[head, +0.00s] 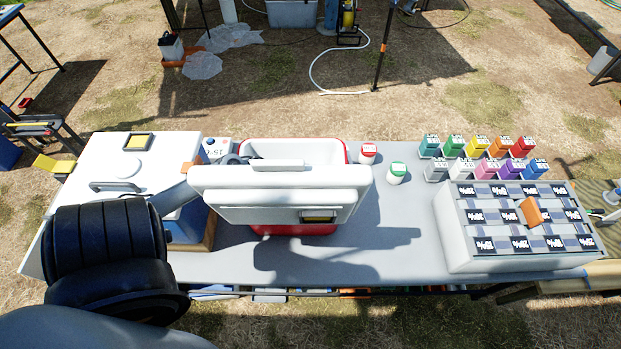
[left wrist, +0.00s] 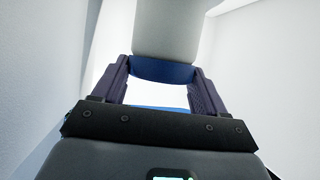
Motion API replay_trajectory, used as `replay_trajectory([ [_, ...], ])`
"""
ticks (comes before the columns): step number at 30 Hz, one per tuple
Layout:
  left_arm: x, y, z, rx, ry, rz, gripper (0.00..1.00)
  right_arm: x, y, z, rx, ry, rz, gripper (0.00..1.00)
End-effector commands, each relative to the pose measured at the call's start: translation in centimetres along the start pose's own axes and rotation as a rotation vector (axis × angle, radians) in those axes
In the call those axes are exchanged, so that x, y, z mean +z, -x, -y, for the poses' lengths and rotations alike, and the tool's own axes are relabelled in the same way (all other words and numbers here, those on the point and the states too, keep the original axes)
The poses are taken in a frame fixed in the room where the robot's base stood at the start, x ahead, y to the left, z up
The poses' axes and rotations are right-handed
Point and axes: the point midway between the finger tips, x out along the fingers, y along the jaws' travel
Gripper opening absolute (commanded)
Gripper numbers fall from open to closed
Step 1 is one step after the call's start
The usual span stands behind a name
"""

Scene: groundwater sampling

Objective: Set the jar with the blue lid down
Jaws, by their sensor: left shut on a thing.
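In the left wrist view my left gripper (left wrist: 163,75) is shut on the blue lid of a white jar (left wrist: 166,30), one finger on each side of the lid. Smooth white walls rise on both sides of the jar. In the head view my left arm reaches toward the red-trimmed white cooler (head: 342,151), behind its raised white lid (head: 280,188). The lid hides my fingers and the jar there. I cannot tell whether the jar touches the cooler's floor. My right gripper is in neither view.
A red-lidded jar (head: 368,153) and a green-lidded jar (head: 397,172) stand right of the cooler. Several coloured containers (head: 480,147) and a grey rack (head: 455,240) are farther right. A closed white cooler (head: 105,165) is left. The grey tabletop (head: 385,255) is clear at front centre.

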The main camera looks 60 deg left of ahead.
Motion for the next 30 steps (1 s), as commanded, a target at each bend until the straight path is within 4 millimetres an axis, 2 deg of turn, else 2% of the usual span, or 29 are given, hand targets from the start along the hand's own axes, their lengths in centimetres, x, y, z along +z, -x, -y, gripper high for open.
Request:
replay_trajectory([
  [27,1.0,-0.5,0.1,-0.001,-0.001,-0.002,0.24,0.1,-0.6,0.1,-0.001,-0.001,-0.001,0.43],
  [28,1.0,-0.5,0.1,-0.001,-0.001,-0.002,0.74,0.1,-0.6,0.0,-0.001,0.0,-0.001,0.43],
  [30,1.0,-0.5,0.0,-0.001,-0.001,-0.002,0.85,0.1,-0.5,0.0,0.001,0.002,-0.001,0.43],
])
